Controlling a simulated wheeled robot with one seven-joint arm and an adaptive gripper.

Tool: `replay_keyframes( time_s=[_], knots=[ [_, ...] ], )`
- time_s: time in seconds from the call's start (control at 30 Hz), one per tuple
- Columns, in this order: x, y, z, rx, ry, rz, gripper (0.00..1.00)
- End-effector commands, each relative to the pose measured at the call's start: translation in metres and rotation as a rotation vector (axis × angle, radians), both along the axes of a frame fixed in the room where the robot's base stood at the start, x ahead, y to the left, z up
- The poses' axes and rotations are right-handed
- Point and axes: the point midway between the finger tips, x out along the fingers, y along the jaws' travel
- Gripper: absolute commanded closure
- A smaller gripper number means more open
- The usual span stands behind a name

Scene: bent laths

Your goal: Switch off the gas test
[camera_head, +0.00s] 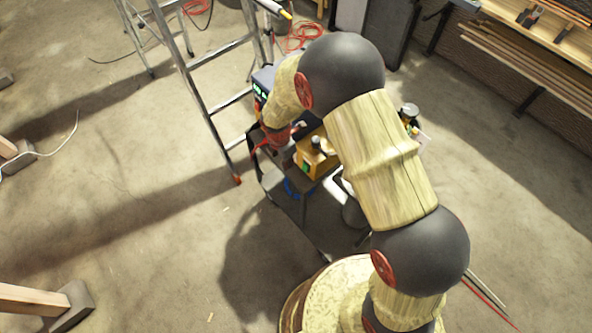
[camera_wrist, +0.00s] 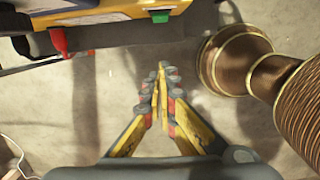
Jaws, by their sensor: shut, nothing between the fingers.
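A yellow-orange box-like device (camera_head: 318,160) with a black knob on top and a small green part on its side sits on a dark stand. It is partly covered by my arm in the head view. In the wrist view a yellow body (camera_wrist: 100,12) with a green tab (camera_wrist: 160,16) runs along the top edge, probably the same device. I cannot tell which part is the gas test switch. My gripper (camera_wrist: 162,72) is shut and empty, its fingertips together over bare floor, apart from the green tab. In the head view I cannot make out its fingertips.
A red part (camera_wrist: 58,40) hangs at the upper left of the wrist view. A metal stepladder (camera_head: 205,90) stands just left of the stand. Shelving with laths (camera_head: 530,60) is at the upper right. The concrete floor at left is mostly free.

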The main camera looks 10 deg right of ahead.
Motion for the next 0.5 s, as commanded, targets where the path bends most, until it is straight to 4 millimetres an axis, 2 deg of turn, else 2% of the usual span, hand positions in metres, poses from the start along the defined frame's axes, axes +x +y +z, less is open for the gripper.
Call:
replay_keyframes(
  time_s=[0.5],
  knots=[
    [-0.0002,-0.0005,-0.003,-0.002,0.004,0.032,1.0]
  ],
)
